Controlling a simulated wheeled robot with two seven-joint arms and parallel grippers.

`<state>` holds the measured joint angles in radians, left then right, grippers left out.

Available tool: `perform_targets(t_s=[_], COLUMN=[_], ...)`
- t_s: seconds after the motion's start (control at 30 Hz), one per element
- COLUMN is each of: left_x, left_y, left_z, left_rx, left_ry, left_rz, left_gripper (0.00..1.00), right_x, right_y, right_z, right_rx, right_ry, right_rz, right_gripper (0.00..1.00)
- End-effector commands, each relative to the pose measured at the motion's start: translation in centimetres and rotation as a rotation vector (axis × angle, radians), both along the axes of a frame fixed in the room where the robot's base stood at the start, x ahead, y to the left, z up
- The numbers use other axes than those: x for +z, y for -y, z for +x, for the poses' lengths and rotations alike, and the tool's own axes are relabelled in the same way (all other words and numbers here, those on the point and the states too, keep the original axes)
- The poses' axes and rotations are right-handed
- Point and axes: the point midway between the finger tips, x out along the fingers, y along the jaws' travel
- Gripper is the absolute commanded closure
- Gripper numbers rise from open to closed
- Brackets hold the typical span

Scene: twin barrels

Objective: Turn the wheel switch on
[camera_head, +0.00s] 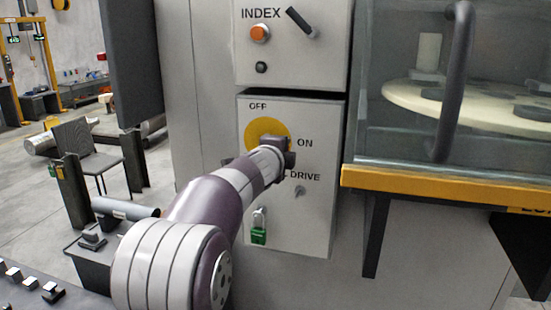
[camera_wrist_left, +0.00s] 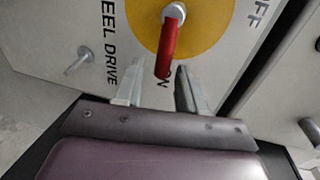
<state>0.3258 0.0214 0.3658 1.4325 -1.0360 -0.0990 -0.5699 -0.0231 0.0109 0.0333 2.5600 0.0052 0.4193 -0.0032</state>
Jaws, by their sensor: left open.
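The wheel switch is a yellow disc (camera_head: 262,130) with a red handle (camera_wrist_left: 168,48) on the grey panel, marked OFF above and ON at its right. In the left wrist view the handle runs from its grey hub on the yellow disc (camera_wrist_left: 205,40) down toward the ON label, which is partly hidden. My left gripper (camera_head: 272,152) is at the disc and hides the handle in the head view. Its fingers (camera_wrist_left: 158,82) are open, one on each side of the handle's free end. Whether they touch it I cannot tell. My right gripper is not in view.
A green padlock (camera_head: 258,228) hangs low on the panel, below a small knob (camera_head: 299,191). The INDEX box (camera_head: 290,60) is above. At the right, a glass-fronted case with a dark handle (camera_head: 452,85) and yellow ledge (camera_head: 450,186) juts out.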

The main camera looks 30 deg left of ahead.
Motion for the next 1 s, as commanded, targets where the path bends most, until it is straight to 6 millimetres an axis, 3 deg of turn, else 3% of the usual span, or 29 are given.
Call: perform_targets(t_s=[0.2,0.4,1.0], left_x=[1.4,1.9,1.8], left_y=[1.3,2.1,2.1], left_z=[-5.6,-8.6,-9.1], left_rx=[0.001,0.001,0.01], left_ry=[0.002,0.0,0.001], left_rz=[0.001,0.0,-0.021], left_gripper=[0.6,0.6,0.6], right_x=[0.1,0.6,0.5], right_y=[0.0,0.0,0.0], right_z=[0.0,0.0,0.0], right_rx=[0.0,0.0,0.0], right_ry=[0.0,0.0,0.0], right_rz=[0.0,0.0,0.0], right_gripper=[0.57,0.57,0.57])
